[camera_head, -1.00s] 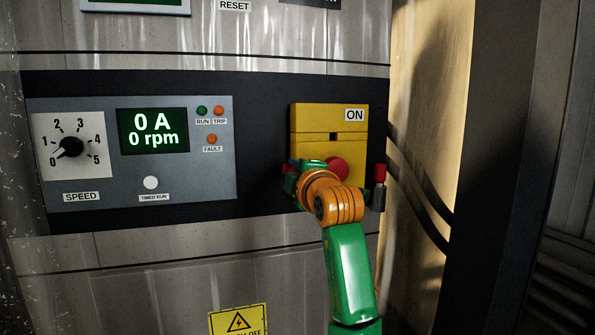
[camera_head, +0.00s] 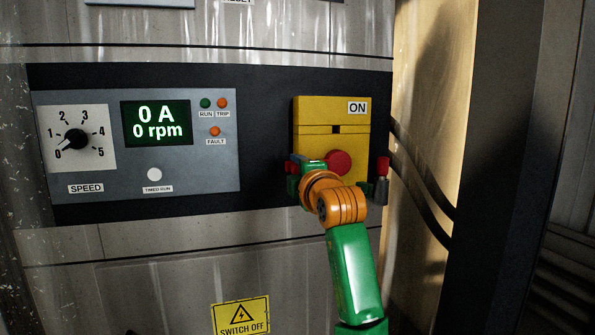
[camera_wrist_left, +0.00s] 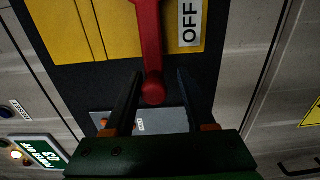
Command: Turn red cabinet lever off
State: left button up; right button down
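A red lever (camera_wrist_left: 151,45) on the yellow switch box (camera_wrist_left: 70,25) shows in the left wrist view, its round end lying past the box's edge over the dark panel. An OFF label (camera_wrist_left: 190,22) is beside it. My left gripper (camera_wrist_left: 157,95) is open, with one dark finger on each side of the lever's end and visible gaps. In the head view the box (camera_head: 310,115) carries an ON label, the lever's round red hub (camera_head: 338,162) shows, and my left gripper (camera_head: 293,178) is at the box's lower left, its fingers mostly hidden. My right gripper is not in view.
A grey control panel (camera_head: 230,170) with speed dial (camera_head: 75,139) and a display (camera_head: 156,123) reading 0 A, 0 rpm is to the left. A small red and grey part (camera_head: 382,180) is right of the box. Dark cables (camera_head: 425,190) hang further right.

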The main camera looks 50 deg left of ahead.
pick_arm(q)
jog(key=shift+s+d+r, duration=0.1)
jog(key=shift+s+r, duration=0.05)
jog(key=shift+d, duration=0.25)
jog(key=b+v, duration=0.2)
jog(key=v, duration=0.4)
jog(key=shift+s+d, duration=0.2)
jog(key=shift+s, duration=0.05)
